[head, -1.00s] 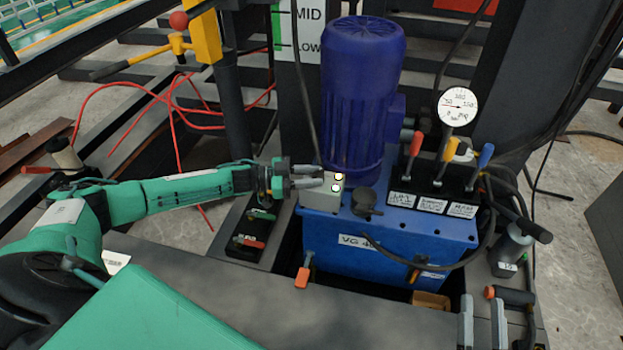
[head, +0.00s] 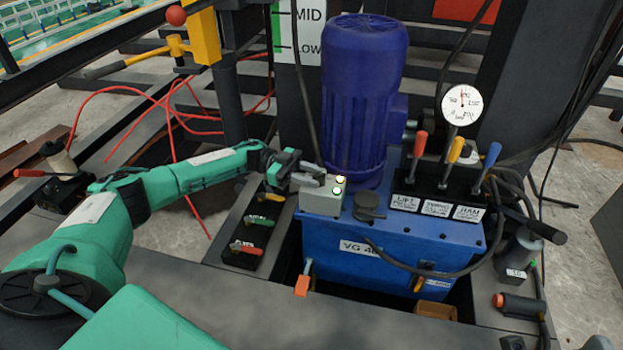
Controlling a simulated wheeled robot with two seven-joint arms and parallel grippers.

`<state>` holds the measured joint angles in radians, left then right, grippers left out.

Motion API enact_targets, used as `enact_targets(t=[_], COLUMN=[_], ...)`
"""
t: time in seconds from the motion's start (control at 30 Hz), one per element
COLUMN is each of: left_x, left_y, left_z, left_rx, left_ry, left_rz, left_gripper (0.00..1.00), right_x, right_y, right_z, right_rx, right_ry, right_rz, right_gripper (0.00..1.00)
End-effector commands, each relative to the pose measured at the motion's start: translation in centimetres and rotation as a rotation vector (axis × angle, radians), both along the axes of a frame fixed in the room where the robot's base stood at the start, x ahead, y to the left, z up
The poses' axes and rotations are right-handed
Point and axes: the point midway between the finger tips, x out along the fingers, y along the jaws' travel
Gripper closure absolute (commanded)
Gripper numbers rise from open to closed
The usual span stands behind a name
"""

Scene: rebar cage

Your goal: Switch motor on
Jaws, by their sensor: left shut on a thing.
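The blue motor (head: 362,90) stands upright on a blue tank labelled VG (head: 385,262). A small grey switch box (head: 322,203) sits on the tank's left corner, with a yellowish light and a green light on its face. My left gripper (head: 315,178) reaches in from the left and is shut at the box's upper left; the exact spot it grips is hidden by its fingers. The round pressure gauge (head: 461,104) stands to the right, its needle pointing up.
Three levers, red, yellow and blue, rise from a labelled black block (head: 436,197). Red hoses (head: 172,125) trail at the left. Hoses and a cylinder (head: 522,250) crowd the right.

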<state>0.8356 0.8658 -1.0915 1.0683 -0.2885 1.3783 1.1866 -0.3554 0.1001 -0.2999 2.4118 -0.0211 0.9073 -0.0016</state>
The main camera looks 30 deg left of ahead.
Motion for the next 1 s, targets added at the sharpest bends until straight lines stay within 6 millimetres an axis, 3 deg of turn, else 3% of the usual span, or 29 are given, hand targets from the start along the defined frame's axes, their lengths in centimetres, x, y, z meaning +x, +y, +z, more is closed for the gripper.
enact_targets(t=[0.5,0.53,0.63,1.0], left_x=[-0.10,-0.10,-0.08,0.02], left_y=[-0.22,-0.22,-0.17,0.59], left_z=[-0.03,-0.03,-0.03,0.00], left_rx=[-0.001,-0.001,-0.001,0.001], left_ry=[-0.001,-0.001,-0.001,0.000], left_rz=[-0.020,-0.020,-0.019,-0.013], left_gripper=[0.91,0.64,0.47,0.47], right_x=[0.05,0.06,0.06,0.06], right_y=[0.02,0.02,0.03,0.03], right_z=[0.06,0.06,0.06,0.14], right_rx=[0.000,0.000,0.000,0.000], right_ry=[-0.003,-0.003,-0.002,-0.002], right_rz=[0.000,0.000,0.000,0.001], right_gripper=[0.64,0.64,0.64,0.64])
